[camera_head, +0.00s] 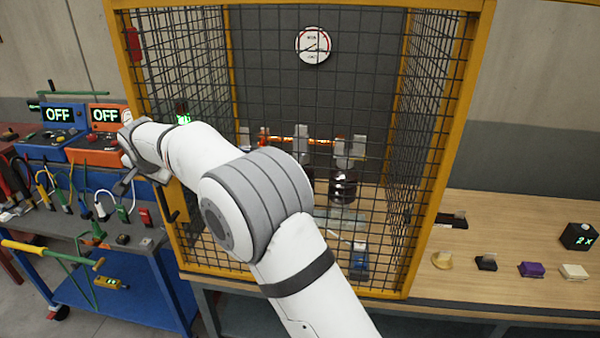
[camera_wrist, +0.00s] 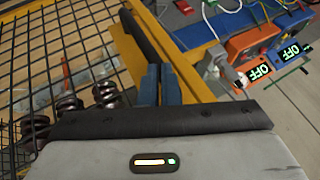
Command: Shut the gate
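The mesh cage has a yellow frame (camera_head: 420,225), and wire mesh spans its front. I cannot tell which part of this front is the gate or whether it is latched. A yellow plate (camera_head: 178,200) with a black handle sits at the front's lower left. In the wrist view a black bar (camera_wrist: 143,35) runs beside yellow framing (camera_wrist: 190,75). My gripper (camera_head: 158,176) is at the cage's left front, close to the plate. In the wrist view its blue fingers (camera_wrist: 160,72) are together, with their tips at the bar's end. I cannot tell if they touch it.
Inside the cage are dark ribbed insulators (camera_head: 342,188), and a round gauge (camera_head: 313,45) is on the back wall. A blue trolley (camera_head: 165,290) with OFF boxes (camera_head: 63,115) and cables stands left. The wooden bench (camera_head: 510,225) at right holds several small items.

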